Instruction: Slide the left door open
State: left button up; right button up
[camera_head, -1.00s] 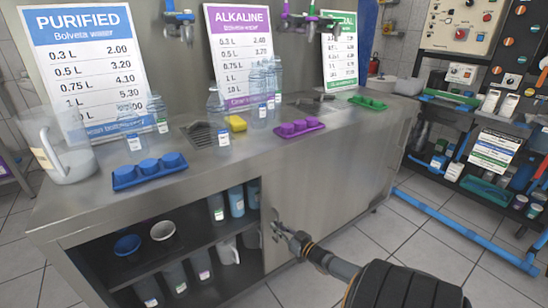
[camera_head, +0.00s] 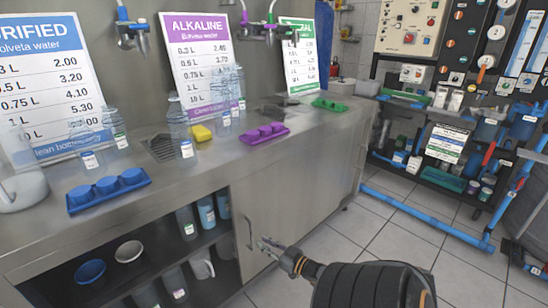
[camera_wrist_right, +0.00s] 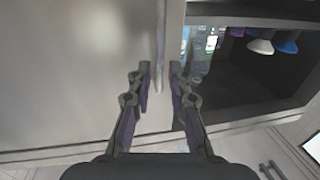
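A grey metal sliding door (camera_head: 290,205) covers the right part of the cabinet front in the head view. To its left the cabinet is open, with shelves showing. A thin upright handle (camera_head: 250,232) is near the door's left edge. My right gripper (camera_head: 264,246) is just in front of that edge, close to the handle. In the right wrist view the gripper (camera_wrist_right: 161,75) is open, its two fingers apart. The handle (camera_wrist_right: 161,45) stands upright between the fingertips; contact cannot be made out. The door panel (camera_wrist_right: 80,70) fills the left there. My left gripper is not in view.
The open shelves hold bottles, bowls (camera_head: 90,271) and a jug (camera_head: 202,264). The steel counter (camera_head: 220,165) above carries bottles, a blue cap tray (camera_head: 108,190) and a purple one (camera_head: 258,135). Tiled floor (camera_head: 340,245) is clear at the right, before a pipe rack.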

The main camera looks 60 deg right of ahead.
jog(key=s, duration=0.5)
jog(key=shift+a, duration=0.25)
